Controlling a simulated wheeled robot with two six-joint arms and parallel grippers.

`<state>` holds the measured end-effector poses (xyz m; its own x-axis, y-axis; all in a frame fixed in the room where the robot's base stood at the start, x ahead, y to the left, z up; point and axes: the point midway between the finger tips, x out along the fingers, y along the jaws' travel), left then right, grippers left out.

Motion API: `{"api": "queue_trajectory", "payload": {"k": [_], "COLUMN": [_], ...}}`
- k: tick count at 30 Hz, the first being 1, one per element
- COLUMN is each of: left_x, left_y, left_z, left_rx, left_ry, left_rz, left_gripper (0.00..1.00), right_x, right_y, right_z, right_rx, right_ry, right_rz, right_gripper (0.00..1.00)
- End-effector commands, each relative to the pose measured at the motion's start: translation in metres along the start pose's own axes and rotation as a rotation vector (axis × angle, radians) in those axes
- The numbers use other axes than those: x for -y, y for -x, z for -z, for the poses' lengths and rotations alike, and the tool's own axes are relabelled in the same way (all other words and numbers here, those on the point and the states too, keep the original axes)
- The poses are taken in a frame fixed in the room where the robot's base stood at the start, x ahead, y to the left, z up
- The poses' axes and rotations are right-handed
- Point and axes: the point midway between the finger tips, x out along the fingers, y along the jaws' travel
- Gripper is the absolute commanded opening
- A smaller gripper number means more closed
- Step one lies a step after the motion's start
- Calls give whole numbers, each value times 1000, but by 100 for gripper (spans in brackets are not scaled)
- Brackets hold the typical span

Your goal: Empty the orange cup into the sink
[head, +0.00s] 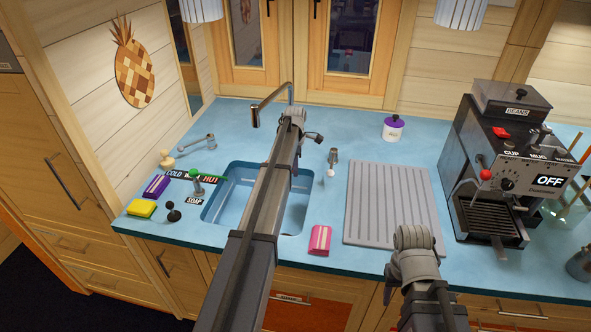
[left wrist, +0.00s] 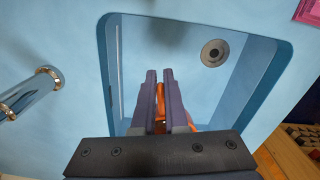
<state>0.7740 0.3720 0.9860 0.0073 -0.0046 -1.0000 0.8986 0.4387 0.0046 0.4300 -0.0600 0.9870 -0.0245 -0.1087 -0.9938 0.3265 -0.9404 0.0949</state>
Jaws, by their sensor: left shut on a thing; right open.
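The blue sink basin (head: 232,194) is set into the blue worktop, and its inside with the round drain (left wrist: 215,53) fills much of the left wrist view. My left gripper (left wrist: 158,72) is over the basin, its two fingers close together. It is shut on the orange cup (left wrist: 161,92), of which only small orange parts show between and beside the fingers. I cannot tell how the cup is tilted or what is in it. In the head view my left arm hides the gripper and cup. My right arm is at the lower right, and its gripper does not show.
The chrome tap (head: 268,100) arches behind the basin. A pink sponge (head: 320,240) lies at its front right corner. A grey ribbed drainboard (head: 390,200) is bare. A coffee machine (head: 500,180) stands to the right, and a yellow sponge (head: 141,208) lies at the left.

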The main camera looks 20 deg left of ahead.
Motion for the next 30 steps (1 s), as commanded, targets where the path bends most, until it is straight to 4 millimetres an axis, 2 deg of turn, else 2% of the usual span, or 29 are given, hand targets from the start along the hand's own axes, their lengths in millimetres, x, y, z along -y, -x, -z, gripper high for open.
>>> {"api": "queue_trajectory", "payload": {"k": [15,20,30], "left_x": [2,4,6], "left_y": [-13,-3,10], "left_z": [0,3,8], "left_rx": [245,329,508], "left_ry": [0,0,2], "left_rz": [-157,-212,-326], "left_gripper": [0,0,0], "right_x": [2,2,3], "right_y": [-23,-21,-30], "right_z": [1,1,2], "right_rx": [0,0,0], "right_ry": [-1,-1,-1], "right_rz": [0,0,0], "right_gripper": [50,50,50]}}
